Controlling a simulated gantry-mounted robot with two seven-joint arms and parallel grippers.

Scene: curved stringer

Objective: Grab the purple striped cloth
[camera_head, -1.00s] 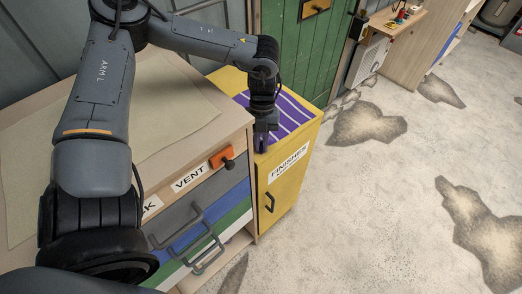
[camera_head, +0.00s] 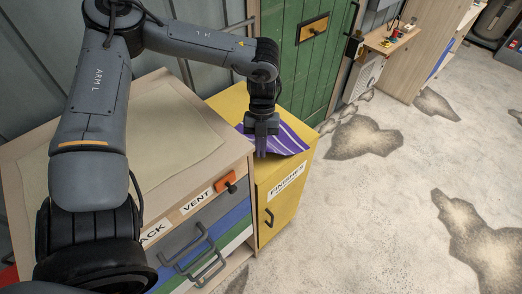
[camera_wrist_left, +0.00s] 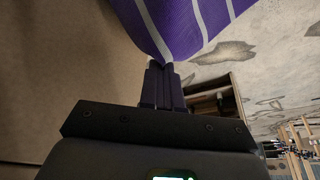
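The purple striped cloth (camera_head: 288,141) has white stripes and is on top of the yellow cabinet (camera_head: 226,100), with its near edge raised at my gripper. My left gripper (camera_head: 261,154) points down at this near edge. In the left wrist view, its two fingers (camera_wrist_left: 161,70) are closed together on a corner of the cloth (camera_wrist_left: 205,22), which spreads out beyond the tips. Whether the far part of the cloth still touches the cabinet top is hard to tell. My right gripper is not in view.
A wooden workbench (camera_head: 215,160) with a tan mat and coloured drawers stands left of the cabinet, its top beside my left arm. A green door (camera_head: 312,65) is behind the cabinet. The patchy floor (camera_head: 385,215) to the right is open.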

